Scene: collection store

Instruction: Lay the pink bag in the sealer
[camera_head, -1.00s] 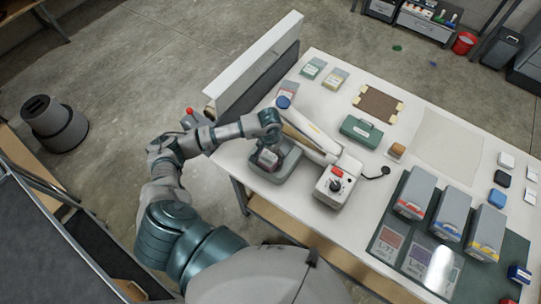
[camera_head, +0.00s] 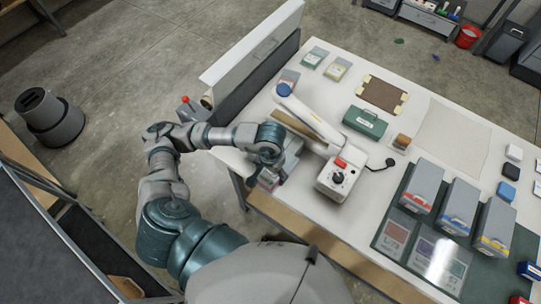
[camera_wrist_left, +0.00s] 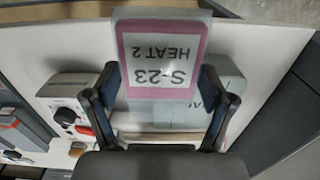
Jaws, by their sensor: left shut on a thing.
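The pink bag (camera_wrist_left: 163,50) is in the left wrist view, a flat pouch with a pink border around a white label reading S-23 HEAT 2. My left gripper (camera_head: 268,172) is shut on it, with a dark finger at each side. In the head view the bag (camera_head: 268,182) shows only partly below the gripper, near the table's front edge. The white sealer (camera_head: 340,180) has a red-and-black control box and a long arm slanting up to a blue knob. It also shows behind the bag in the left wrist view (camera_wrist_left: 68,112). My right gripper is not in view.
A green case (camera_head: 364,122) and a brown mat (camera_head: 383,95) lie beyond the sealer. Several grey boxes stand on the right, by labelled pouches on a dark mat (camera_head: 412,254). A tall white-and-grey panel (camera_head: 250,62) borders the table's left end.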

